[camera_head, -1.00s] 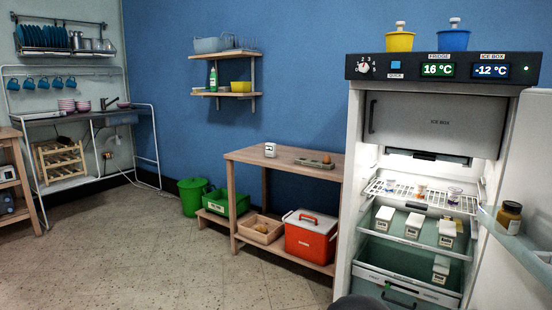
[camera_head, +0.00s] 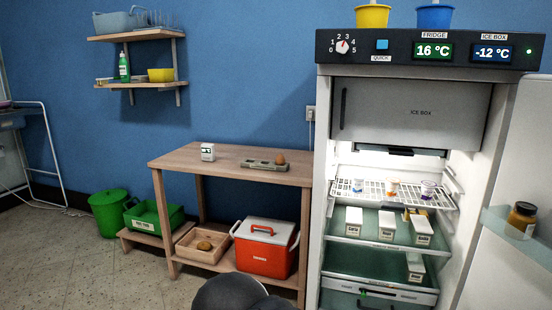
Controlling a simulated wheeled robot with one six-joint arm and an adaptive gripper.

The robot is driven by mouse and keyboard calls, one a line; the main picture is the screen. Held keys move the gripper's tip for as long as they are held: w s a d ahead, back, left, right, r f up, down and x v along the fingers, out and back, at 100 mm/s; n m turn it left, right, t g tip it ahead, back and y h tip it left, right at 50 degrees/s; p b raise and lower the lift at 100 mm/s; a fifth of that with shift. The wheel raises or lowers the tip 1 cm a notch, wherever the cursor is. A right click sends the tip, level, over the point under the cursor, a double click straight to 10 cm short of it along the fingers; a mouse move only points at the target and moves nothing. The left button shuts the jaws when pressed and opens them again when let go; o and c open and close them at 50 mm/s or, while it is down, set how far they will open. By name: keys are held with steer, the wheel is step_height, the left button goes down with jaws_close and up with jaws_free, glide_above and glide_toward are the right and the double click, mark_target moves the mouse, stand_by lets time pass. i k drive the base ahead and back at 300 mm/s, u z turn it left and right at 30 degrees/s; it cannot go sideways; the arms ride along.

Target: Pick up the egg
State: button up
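A brown egg (camera_head: 280,159) sits at the right end of a grey egg holder (camera_head: 257,164) on top of the wooden table (camera_head: 225,160). The rest of the holder looks empty, though it is small in the picture. My gripper is not in view. A dark rounded part of my own arm shows at the bottom centre, below and in front of the table, well apart from the egg.
A white timer-like box (camera_head: 208,152) stands on the table's left part. Below are a wooden crate (camera_head: 202,247) and a red cooler (camera_head: 264,249). The open fridge (camera_head: 321,180) stands close on the right, its door (camera_head: 525,200) swung out.

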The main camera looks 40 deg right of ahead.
mark_target(281, 160)
steer(key=z, duration=0.55)
steer(key=i, duration=0.85)
steer(key=z, duration=0.85)
